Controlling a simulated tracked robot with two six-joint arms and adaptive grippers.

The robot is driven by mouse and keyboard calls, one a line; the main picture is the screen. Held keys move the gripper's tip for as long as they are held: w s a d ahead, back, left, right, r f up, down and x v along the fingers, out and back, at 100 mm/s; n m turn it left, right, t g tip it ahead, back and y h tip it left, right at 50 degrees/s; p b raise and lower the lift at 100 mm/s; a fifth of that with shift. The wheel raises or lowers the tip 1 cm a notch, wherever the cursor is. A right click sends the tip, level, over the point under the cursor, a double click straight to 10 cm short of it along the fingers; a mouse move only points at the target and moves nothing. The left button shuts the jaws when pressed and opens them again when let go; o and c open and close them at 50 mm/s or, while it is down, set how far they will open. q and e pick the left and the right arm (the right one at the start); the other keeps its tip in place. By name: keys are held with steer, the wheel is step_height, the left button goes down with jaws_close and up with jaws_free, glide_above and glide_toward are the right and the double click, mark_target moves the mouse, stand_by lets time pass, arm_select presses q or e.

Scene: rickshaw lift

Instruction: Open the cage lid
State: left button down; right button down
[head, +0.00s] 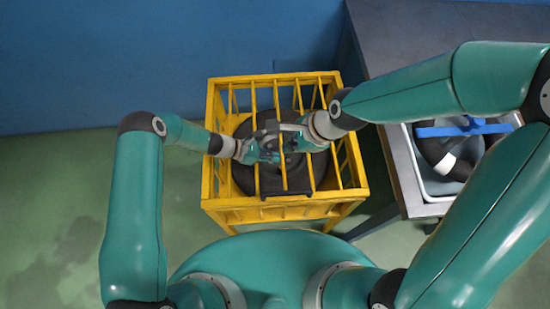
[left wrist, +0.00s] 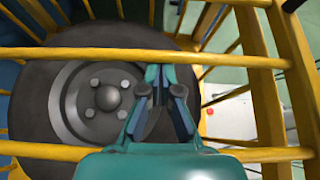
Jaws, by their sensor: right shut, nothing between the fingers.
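The yellow cage (head: 212,185) stands on the green floor in the head view. Its barred lid (head: 313,180) lies across the top and looks closed. A black wheel (head: 240,180) is inside, seen through the bars; its grey hub (left wrist: 108,97) fills the left wrist view. My left gripper (head: 268,152) is over the middle of the lid. In the left wrist view its fingertips (left wrist: 163,72) are close together beside a yellow bar (left wrist: 200,56); I cannot tell whether they touch it. My right gripper (head: 287,129) is shut and empty, close to the left one over the lid.
A grey table (head: 385,35) stands right of the cage, close to its side. On it is a white bin (head: 413,165) with dark parts and a blue piece (head: 455,130). A blue wall (head: 100,60) is behind. The floor (head: 60,200) to the left is clear.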

steer(key=c, duration=1.1)
jaws_free()
steer(key=shift+c, duration=0.2)
